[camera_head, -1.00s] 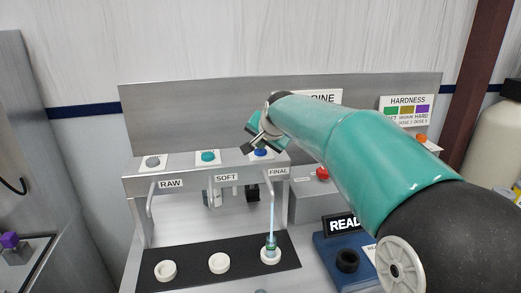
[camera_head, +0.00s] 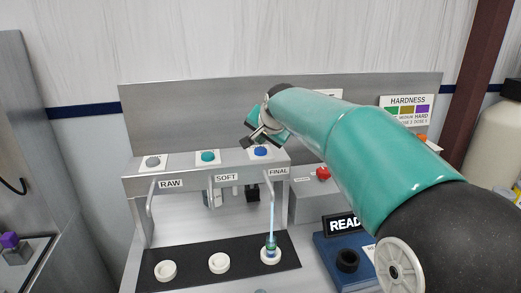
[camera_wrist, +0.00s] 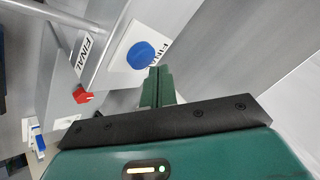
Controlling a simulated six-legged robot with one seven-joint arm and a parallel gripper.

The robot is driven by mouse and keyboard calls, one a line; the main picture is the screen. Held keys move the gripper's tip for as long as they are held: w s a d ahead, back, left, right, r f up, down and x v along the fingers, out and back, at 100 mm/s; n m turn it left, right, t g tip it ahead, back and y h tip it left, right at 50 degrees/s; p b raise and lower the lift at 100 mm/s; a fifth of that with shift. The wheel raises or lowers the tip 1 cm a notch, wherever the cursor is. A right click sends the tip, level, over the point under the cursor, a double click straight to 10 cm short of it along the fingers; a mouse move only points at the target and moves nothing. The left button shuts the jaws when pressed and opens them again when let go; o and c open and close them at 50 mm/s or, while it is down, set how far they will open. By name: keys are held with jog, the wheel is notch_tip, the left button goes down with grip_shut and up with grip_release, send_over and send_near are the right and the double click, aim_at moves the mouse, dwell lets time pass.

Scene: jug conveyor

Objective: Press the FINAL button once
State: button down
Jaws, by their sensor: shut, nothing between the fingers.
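The blue FINAL button (camera_head: 261,151) sits on a white plate on top of the grey dispenser, at the right of the row. It also shows in the wrist view (camera_wrist: 141,55), with FINAL labels beside it. My gripper (camera_head: 256,141) is shut and empty, just above and behind the button in the head view. In the wrist view its closed green fingers (camera_wrist: 157,82) point toward the button, their tips close to its edge. I cannot tell whether they touch. A thin blue stream runs from the FINAL spout (camera_head: 272,200) down into a small vessel (camera_head: 270,249) on the black mat.
A grey button (camera_head: 153,161) marked RAW and a teal button (camera_head: 208,157) marked SOFT are to the left. A red knob (camera_head: 323,173) and a blue reader (camera_head: 345,255) are to the right. White rings (camera_head: 219,263) stand on the black mat (camera_head: 195,268).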

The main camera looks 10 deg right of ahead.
aim_at(262, 151)
jog(key=shift+r, duration=2.5)
jog(key=shift+s, duration=0.1)
